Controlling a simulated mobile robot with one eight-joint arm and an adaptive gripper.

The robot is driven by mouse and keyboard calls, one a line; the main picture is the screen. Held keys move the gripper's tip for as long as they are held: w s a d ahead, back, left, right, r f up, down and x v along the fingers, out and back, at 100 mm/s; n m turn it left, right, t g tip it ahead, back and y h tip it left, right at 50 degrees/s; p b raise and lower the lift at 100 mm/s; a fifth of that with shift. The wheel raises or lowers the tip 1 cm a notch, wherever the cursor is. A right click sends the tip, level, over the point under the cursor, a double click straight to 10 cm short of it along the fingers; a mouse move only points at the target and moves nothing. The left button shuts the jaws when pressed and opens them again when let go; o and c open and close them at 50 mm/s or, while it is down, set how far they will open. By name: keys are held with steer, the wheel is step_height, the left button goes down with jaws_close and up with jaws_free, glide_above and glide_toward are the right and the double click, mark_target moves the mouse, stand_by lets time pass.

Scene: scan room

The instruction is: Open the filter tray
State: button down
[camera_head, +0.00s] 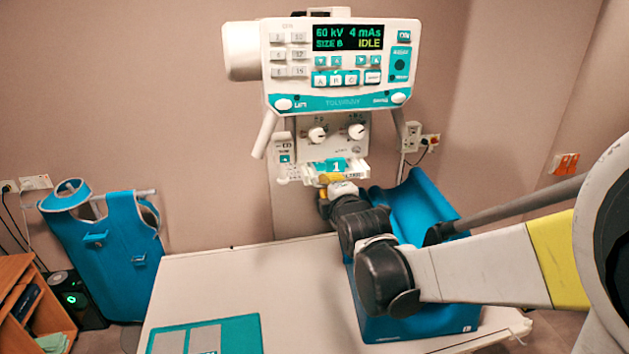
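The x-ray unit (345,112) stands against the back wall with its display lit, reading 60 kV, 4 mAs and IDLE. Below its knob panel is the white filter tray (352,173), with a teal tag marked 1 and partly hidden lettering. My arm reaches in from the right, and my gripper (334,181) is at the tray's front lower edge. The gripper is small and seen from behind, so its fingers are mostly hidden. I cannot tell whether it touches or grips the tray, or how far out the tray is.
A pale table (235,290) fills the foreground, with a teal board (240,335) at its front left. A blue cradle-shaped support (425,205) stands behind and under my arm. A blue apron (120,245) hangs at left. The table's left middle is clear.

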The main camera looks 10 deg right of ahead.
steer(key=s+f+p+v, duration=0.1)
steer(key=f+p+v, duration=0.2)
steer(key=v, duration=1.4)
steer(key=shift+s+f, duration=0.2)
steer(key=shift+f, duration=0.2)
steer(key=c, duration=2.2)
jaws_free()
steer(key=o, duration=0.6)
steer(key=shift+o, duration=0.2)
steer(key=shift+r, duration=0.15)
